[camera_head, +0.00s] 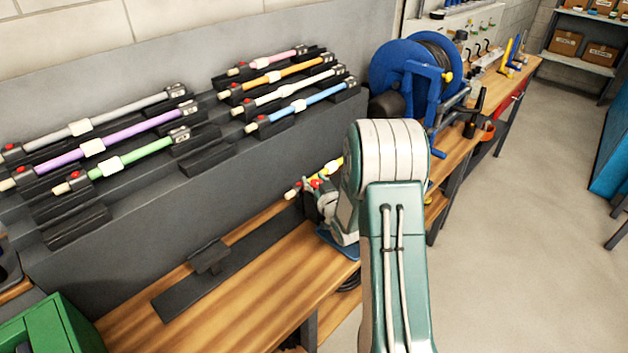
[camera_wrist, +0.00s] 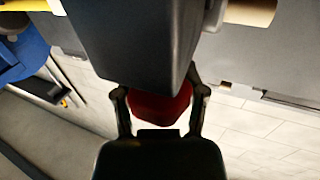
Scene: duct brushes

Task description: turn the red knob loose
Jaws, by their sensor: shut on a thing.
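The red knob (camera_wrist: 160,108) shows in the wrist view between the two dark fingers of my gripper (camera_wrist: 161,95), which is shut on it. A large dark grey block (camera_wrist: 140,40) sits directly against the knob and hides part of it. In the head view, my gripper (camera_head: 326,205) is at a yellow brush rod (camera_head: 333,166) low in front of the grey rack, partly hidden behind my wrist. Small red parts show beside the rod there. I cannot tell whether the knob has turned.
A grey rack (camera_head: 130,215) holds several coloured rods behind my arm. A dark rail with a block (camera_head: 209,257) lies on the wooden bench (camera_head: 165,330). A blue reel (camera_head: 395,68) stands at the right. A green box (camera_head: 50,325) is at the lower left.

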